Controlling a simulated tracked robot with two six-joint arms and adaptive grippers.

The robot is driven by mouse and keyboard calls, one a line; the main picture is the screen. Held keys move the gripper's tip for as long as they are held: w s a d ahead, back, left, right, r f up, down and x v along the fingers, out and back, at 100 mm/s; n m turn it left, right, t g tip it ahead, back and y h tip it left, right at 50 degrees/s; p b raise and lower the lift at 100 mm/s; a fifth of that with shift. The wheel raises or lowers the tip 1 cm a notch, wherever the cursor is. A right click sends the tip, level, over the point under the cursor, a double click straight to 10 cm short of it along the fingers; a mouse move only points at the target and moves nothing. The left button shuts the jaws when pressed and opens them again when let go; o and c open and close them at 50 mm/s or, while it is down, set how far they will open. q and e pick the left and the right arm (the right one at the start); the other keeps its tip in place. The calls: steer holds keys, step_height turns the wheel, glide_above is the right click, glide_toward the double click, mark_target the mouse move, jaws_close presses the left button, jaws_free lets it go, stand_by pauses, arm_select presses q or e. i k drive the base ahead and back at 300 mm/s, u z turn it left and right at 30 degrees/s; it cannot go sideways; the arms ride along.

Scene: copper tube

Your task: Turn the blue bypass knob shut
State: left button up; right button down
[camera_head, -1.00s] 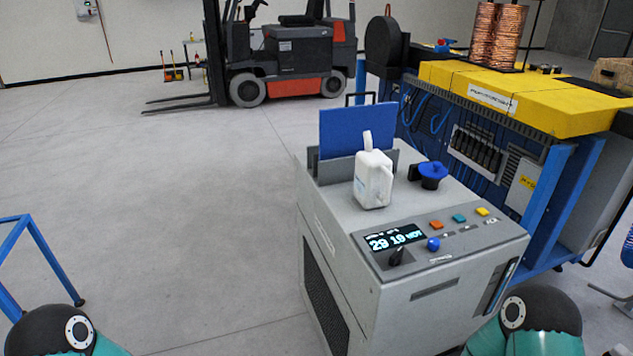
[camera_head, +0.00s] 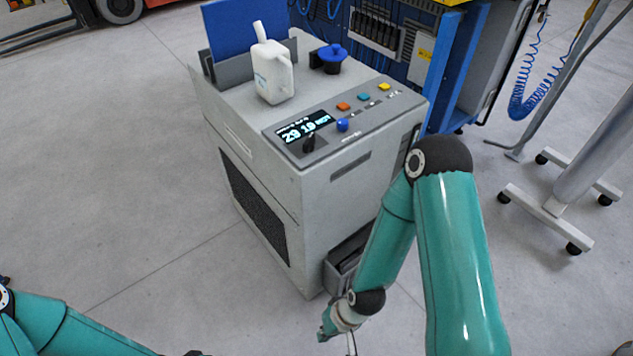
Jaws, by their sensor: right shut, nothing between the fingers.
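A grey cabinet (camera_head: 260,180) carries a sloped control panel with a lit display (camera_head: 302,127). A small round blue knob (camera_head: 342,125) sits on the panel, right of the display. A larger blue-topped valve or knob (camera_head: 333,52) stands on the cabinet's top. I cannot tell from the picture which one is the bypass, or how far either is turned. My right gripper (camera_head: 351,344) is at the bottom edge, low in front of the cabinet and well away from both knobs. It is shut and empty, mostly cut off. My left arm shows at bottom left; its gripper is out of view.
A white jug (camera_head: 272,65) stands on the cabinet left of the blue-topped valve. Orange (camera_head: 343,106), teal (camera_head: 363,97) and yellow (camera_head: 384,86) buttons line the panel. A wheeled stand (camera_head: 560,195) is at right. The floor at left is clear.

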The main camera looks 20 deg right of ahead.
mark_target(342, 124)
steer(key=u, duration=0.7)
steer(key=k, duration=1)
steer(key=z, duration=0.85)
steer(key=i, duration=1)
